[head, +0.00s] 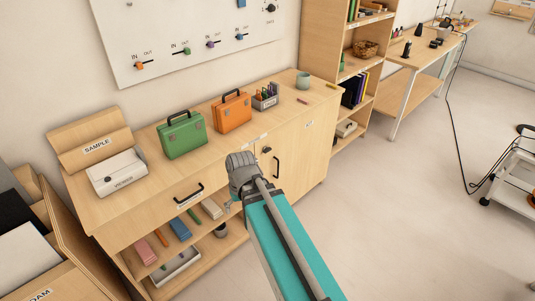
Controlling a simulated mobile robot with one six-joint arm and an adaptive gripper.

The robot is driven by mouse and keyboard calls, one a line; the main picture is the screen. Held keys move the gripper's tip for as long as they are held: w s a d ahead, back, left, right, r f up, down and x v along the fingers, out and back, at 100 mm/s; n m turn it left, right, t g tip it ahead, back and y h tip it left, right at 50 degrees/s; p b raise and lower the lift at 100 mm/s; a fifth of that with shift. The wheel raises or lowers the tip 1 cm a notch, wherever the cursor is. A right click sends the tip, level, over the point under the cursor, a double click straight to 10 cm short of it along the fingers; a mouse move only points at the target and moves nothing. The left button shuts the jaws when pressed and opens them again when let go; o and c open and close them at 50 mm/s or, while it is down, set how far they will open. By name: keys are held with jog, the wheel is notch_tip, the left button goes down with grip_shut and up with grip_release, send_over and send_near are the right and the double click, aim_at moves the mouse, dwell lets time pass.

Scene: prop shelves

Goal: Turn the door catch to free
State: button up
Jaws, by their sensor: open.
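The wooden cabinet has a door (300,165) on its right part, with a black vertical handle (276,167). A small dark knob, which looks like the door catch (267,149), sits at the door's upper left. Its turn position is too small to read. My gripper (229,204) is in front of the cabinet, left of and below the catch, and apart from it as far as I can tell. It is open and appears empty; its fingers are mostly hidden by my grey wrist.
A green case (183,135), an orange case (232,111), a pen holder (265,98) and a cup (303,80) stand on the cabinet top. A drawer (180,198) and open shelves with several items are left of the door. The floor (400,220) to the right is clear.

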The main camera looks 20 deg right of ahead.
jog(key=w+d+f+n+t+y+b, duration=0.2)
jog(key=w+f+t+y+b, duration=0.15)
jog(key=w+f+b, duration=0.55)
jog(key=n+t+y+b, duration=0.1)
jog(key=t+y+b, duration=0.1)
jog(key=t+b, duration=1.7)
send_near(269, 151)
jog(key=s+d+r+g+b, duration=0.2)
jog(key=s+r+g+b, duration=0.2)
jog(key=r+g+b, duration=0.15)
jog(key=shift+w+f, duration=0.1)
jog(key=shift+f, duration=0.25)
jog(key=shift+w, duration=0.1)
jog(key=x, duration=1.3)
jog(key=shift+w+a+f, duration=0.1)
jog(key=shift+w+f, duration=0.25)
